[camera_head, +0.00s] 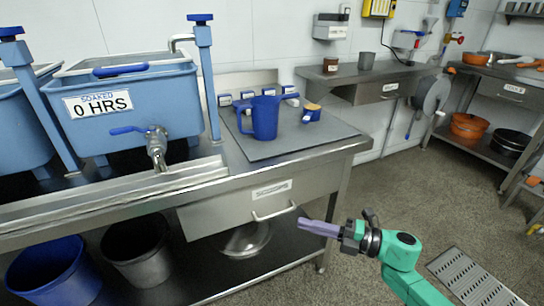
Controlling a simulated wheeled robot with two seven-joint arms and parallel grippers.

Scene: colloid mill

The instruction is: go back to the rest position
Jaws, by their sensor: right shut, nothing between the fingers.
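My right gripper (318,228) shows at the lower middle of the head view, on a green arm that comes in from the bottom right. Its purple fingers are shut with nothing between them, and they point left towards the front of the steel counter (230,183). In the picture the fingertips lie close to the drawer handle (274,212); I cannot tell whether they touch anything. My left gripper is not in view.
On the counter stand a blue tub (130,100) labelled "SOAKED 0 HRS" with a tap (157,150), and a blue jug (264,118) on a grey mat (300,138). Buckets (57,272) stand below. Open floor (400,185) lies to the right, with a drain grate (474,277).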

